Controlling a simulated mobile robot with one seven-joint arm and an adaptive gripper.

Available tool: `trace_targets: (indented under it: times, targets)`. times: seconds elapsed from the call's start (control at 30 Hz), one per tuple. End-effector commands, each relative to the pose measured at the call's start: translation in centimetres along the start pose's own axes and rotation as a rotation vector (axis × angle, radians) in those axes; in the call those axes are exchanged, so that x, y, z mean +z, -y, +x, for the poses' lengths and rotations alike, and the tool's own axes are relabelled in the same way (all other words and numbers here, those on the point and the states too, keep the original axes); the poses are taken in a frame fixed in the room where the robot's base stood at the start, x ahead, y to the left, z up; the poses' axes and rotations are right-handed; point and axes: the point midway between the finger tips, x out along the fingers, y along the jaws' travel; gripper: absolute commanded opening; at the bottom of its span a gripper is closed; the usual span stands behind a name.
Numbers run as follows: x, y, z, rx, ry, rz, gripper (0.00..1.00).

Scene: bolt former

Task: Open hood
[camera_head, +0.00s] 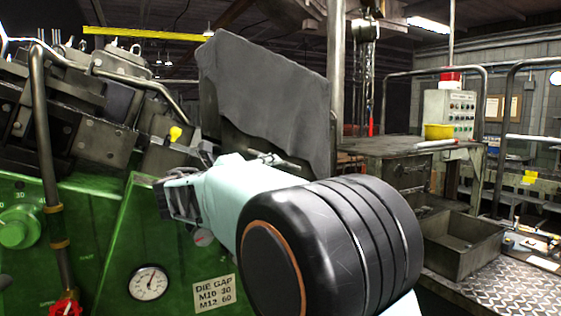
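A large dark grey panel (265,95), which looks like the hood, stands raised and tilted on top of the green bolt former (180,265). Its lower part passes behind my arm. My gripper (165,197) is in front of the green machine, at the left end of my pale arm, below and left of the panel. A visible gap separates it from the panel's left edge. I cannot make out its fingertips well, and I see nothing clearly held. Whether it touches the machine cannot be told.
Metal blocks and pipes (45,130) crowd the machine's top left. A yellow-tipped knob (175,133) sits above my gripper. A dial gauge (149,282) is on the green front. On the right are a workbench (400,147), a control box (450,110) and an open metal bin (455,255).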

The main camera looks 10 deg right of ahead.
Motion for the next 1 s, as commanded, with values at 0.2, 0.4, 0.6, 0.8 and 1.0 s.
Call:
trace_targets:
  times: [0.2,0.4,0.6,0.8,1.0]
  targets:
    - [-0.1,0.1,4.5,-0.002,-0.003,0.001,0.27]
    - [0.0,0.0,7.0,0.001,-0.002,0.002,0.27]
    - [-0.1,0.0,7.9,0.001,-0.001,0.003,0.27]
    - [-0.1,0.0,7.9,0.001,-0.001,0.003,0.27]
    - [-0.1,0.0,7.8,0.001,-0.001,0.003,0.06]
